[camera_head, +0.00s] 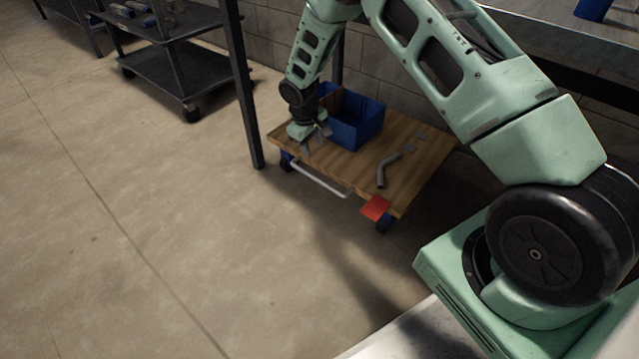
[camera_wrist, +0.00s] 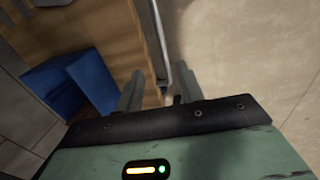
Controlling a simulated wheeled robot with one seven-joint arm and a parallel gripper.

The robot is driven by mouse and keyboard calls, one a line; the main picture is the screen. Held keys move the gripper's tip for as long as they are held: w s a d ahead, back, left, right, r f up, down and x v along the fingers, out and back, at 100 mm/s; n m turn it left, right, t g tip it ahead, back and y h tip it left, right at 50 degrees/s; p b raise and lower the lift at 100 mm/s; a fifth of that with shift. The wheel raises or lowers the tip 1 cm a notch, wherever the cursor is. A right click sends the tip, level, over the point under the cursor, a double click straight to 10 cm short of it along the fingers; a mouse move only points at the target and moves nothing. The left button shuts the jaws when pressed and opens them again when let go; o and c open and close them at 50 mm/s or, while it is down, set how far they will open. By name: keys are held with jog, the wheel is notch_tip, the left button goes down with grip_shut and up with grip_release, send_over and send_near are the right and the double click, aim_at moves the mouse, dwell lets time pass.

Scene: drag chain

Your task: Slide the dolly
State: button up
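The dolly (camera_head: 350,160) is a low cart with a wooden top, blue caster mounts and a pale metal handle bar (camera_head: 320,182) along its near edge. It stands partly under a table. My gripper (camera_head: 316,142) points down at the dolly's near left part. In the wrist view my gripper (camera_wrist: 158,88) has its two fingers apart, and the handle bar (camera_wrist: 158,45) runs down the picture towards the gap between them. I cannot tell whether the bar lies within the fingers or below them. The wooden top (camera_wrist: 75,25) is left of the bar.
On the dolly are a blue bin (camera_head: 357,132), a bent grey pipe (camera_head: 384,168) and small grey plates (camera_head: 415,143). A red piece (camera_head: 375,208) is at its near right corner. A dark table leg (camera_head: 247,100) stands left of it. A dark shelf cart (camera_head: 180,70) is farther back. The near floor is clear.

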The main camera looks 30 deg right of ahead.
aim_at(320, 180)
jog(key=d+f+b, duration=0.1)
jog(key=f+b, duration=0.1)
jog(key=f, duration=0.3)
jog(key=d+f+b, duration=0.1)
jog(key=f+b, duration=0.1)
jog(key=f, duration=0.4)
jog(key=w+d+f+b, duration=0.1)
jog(key=f+b, duration=0.2)
jog(key=f, duration=0.2)
jog(key=shift+f, duration=0.15)
grip_shut()
